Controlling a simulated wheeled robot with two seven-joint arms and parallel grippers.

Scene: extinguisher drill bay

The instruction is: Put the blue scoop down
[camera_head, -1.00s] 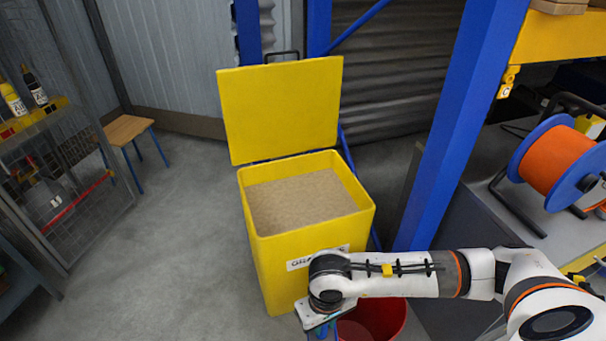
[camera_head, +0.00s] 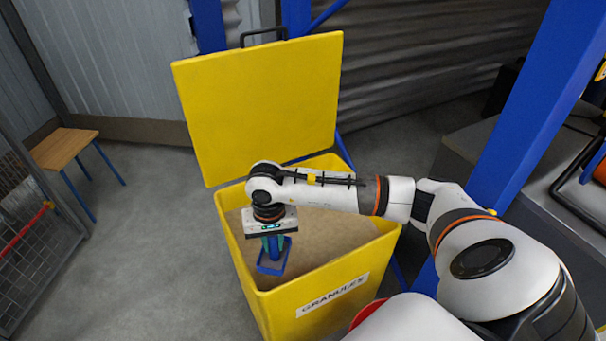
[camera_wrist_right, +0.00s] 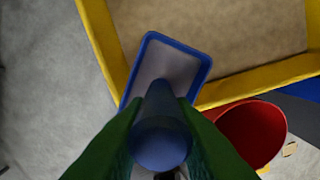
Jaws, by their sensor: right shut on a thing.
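The blue scoop (camera_head: 272,265) hangs below my right gripper (camera_head: 273,243), at the left part of the yellow granules bin (camera_head: 318,304) in the head view. In the right wrist view its blue-rimmed pan (camera_wrist_right: 151,62) overlaps the near corner of the bin's rim. The dark green fingers are shut on the scoop's round blue handle (camera_wrist_right: 160,140). The pan's inside looks grey; I cannot tell whether it holds anything. How high the scoop is over the granules (camera_head: 315,228) is unclear. My left gripper is not in view.
The bin's yellow lid (camera_head: 262,105) stands open behind it. A red bucket (camera_wrist_right: 252,132) stands beside the bin, mostly hidden by my arm in the head view. A blue post (camera_head: 540,110) rises at right; a wooden stool (camera_head: 66,148) stands at left.

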